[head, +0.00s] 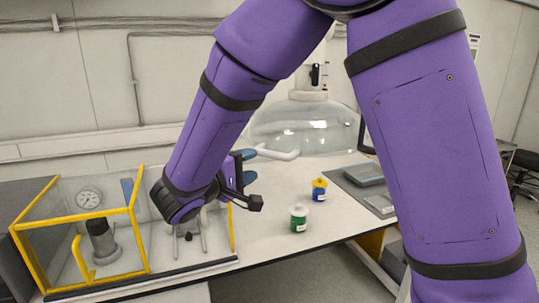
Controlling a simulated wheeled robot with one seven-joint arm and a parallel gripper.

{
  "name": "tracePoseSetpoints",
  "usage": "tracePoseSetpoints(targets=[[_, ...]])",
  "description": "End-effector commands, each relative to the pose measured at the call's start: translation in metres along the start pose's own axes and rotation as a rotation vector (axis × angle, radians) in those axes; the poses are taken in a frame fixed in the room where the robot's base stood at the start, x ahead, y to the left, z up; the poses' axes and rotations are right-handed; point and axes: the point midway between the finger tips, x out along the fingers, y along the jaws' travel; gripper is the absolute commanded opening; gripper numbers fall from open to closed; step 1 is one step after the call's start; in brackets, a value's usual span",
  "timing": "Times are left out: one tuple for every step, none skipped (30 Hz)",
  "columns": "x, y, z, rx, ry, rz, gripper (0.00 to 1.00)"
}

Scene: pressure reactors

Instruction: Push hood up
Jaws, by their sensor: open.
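A clear dome-shaped hood (303,126) hangs over the back of the bench, with a pale neck and a dark handle piece above it. A yellow-framed clear enclosure (140,240) stands at the left of the bench, with a yellow handle at its front. I cannot tell which of the two the task calls the hood. My gripper (247,166) is open, its bluish fingertips apart and nothing visible between them. In the picture it lies left of and below the dome, above the enclosure's right side. My wrist hides part of the enclosure; the gap to either is unclear.
A green jar (299,218) and a blue jar with a yellow top (319,189) stand on the white bench (265,228). A grey tray-like device (365,174) lies to the right. A gauge (89,199) and metal fittings are inside the enclosure.

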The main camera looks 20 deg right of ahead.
Motion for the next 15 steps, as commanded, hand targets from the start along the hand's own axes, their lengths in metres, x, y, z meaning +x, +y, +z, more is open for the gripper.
tracePoseSetpoints(targets=[[0.010,0.000,0.001,0.000,-0.005,-0.001,0.46],[0.016,0.000,0.001,0.000,-0.005,-0.001,0.46],[0.023,0.000,0.001,0.000,-0.005,0.000,0.46],[0.029,0.000,0.001,0.000,-0.005,-0.001,0.46],[0.034,0.000,0.001,-0.001,-0.006,-0.002,0.46],[0.041,0.000,0.001,0.000,-0.005,-0.001,0.46],[0.046,0.000,0.001,-0.001,-0.005,-0.001,0.46],[0.051,0.000,0.001,-0.001,-0.005,-0.002,0.46],[0.057,0.000,0.001,-0.001,-0.005,-0.001,0.46],[0.061,0.000,0.001,-0.001,-0.005,-0.001,0.46],[0.065,0.000,0.001,-0.001,-0.004,-0.001,0.46],[0.069,0.000,0.001,-0.001,-0.004,-0.002,0.46],[0.072,0.000,0.001,-0.001,-0.003,-0.002,0.46],[0.074,0.000,0.001,-0.001,-0.003,-0.002,0.46],[0.077,0.000,0.001,-0.001,-0.003,-0.001,0.46]])
